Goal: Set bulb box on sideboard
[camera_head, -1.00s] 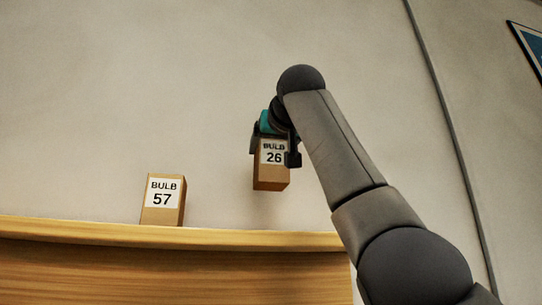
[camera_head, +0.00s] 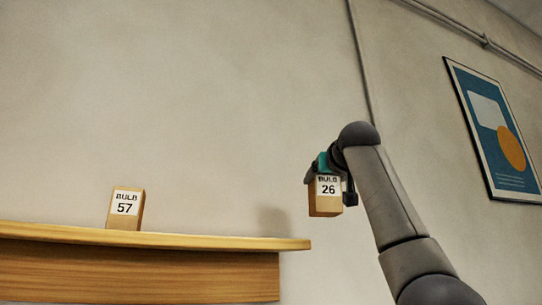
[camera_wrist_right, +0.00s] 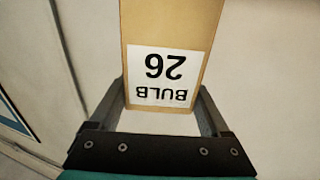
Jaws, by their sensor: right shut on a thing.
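A bulb box (camera_head: 325,206), brown with a white "BULB 26" label, hangs upright in my right gripper (camera_head: 330,194). The fingers are shut on its two sides, and the box (camera_wrist_right: 170,30) also fills the middle of the right wrist view, its label upside down there. In the head view it shows just right of the right end of the sideboard (camera_head: 140,275), above the level of its top edge. I cannot tell its depth relative to the sideboard. My left gripper is out of view.
Another box, labelled "BULB 57" (camera_head: 125,210), stands on the sideboard toward the left. The top edge between it and the sideboard's right end looks clear. A framed picture (camera_head: 495,130) hangs on the wall at the right, and a conduit runs along the wall.

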